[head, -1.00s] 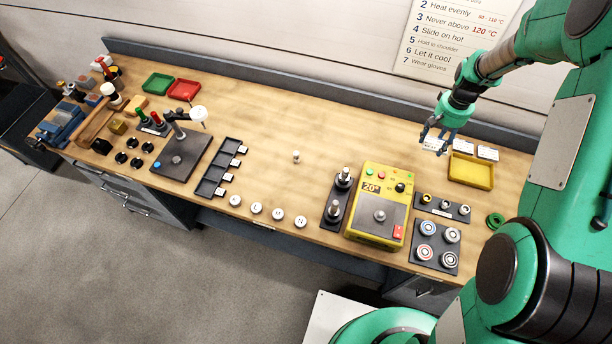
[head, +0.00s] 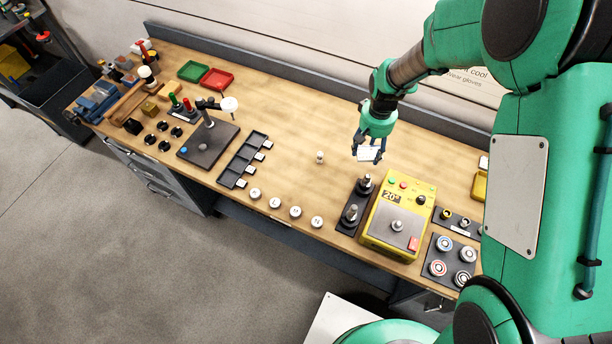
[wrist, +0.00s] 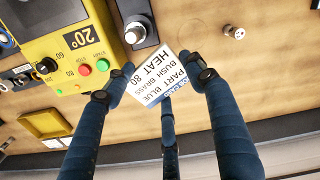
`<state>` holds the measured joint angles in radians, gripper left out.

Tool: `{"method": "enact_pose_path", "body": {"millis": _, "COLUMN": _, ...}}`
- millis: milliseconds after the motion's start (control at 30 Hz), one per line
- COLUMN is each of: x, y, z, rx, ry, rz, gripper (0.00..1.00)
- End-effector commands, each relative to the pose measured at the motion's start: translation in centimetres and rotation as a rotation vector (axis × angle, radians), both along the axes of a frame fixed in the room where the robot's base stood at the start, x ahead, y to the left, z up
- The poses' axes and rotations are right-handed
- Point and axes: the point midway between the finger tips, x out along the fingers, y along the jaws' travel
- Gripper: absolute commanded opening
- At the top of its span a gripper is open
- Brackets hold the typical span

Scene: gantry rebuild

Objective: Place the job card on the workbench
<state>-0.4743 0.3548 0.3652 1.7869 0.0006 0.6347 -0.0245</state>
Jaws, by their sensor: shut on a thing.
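The job card (wrist: 157,77) is white with a blue band and black print reading HEAT 80, BUSH BRASS and PART BLUE. It also shows as a small white card in the head view (head: 367,153). My gripper (head: 368,157) is shut on the card and holds it over the workbench (head: 290,125), behind the yellow heater. In the wrist view my gripper's blue fingers (wrist: 160,85) are around the card. The wooden top is bare under it; the exact height of the card above the top is hard to tell.
The yellow heater (head: 382,236) and a dark post stand (head: 350,215) are just in front of the card. A small metal piece (head: 320,157) stands to the left. Several white round pieces line the front edge. The bench between the card and the red tray (head: 217,80) is mostly clear.

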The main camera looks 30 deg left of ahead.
Motion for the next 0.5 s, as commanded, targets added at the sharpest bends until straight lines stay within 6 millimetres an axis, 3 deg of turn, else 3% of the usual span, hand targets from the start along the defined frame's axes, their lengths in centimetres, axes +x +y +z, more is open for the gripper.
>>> {"method": "enact_pose_path", "body": {"millis": 200, "x": -4.6, "y": 5.7, "z": 0.0, "rx": 0.001, "ry": -0.001, "rz": 0.114, "gripper": 0.29}}
{"method": "enact_pose_path", "body": {"millis": 500, "x": -10.4, "y": 11.1, "z": 0.0, "rx": 0.000, "ry": 0.000, "rz": 0.239, "gripper": 0.29}}
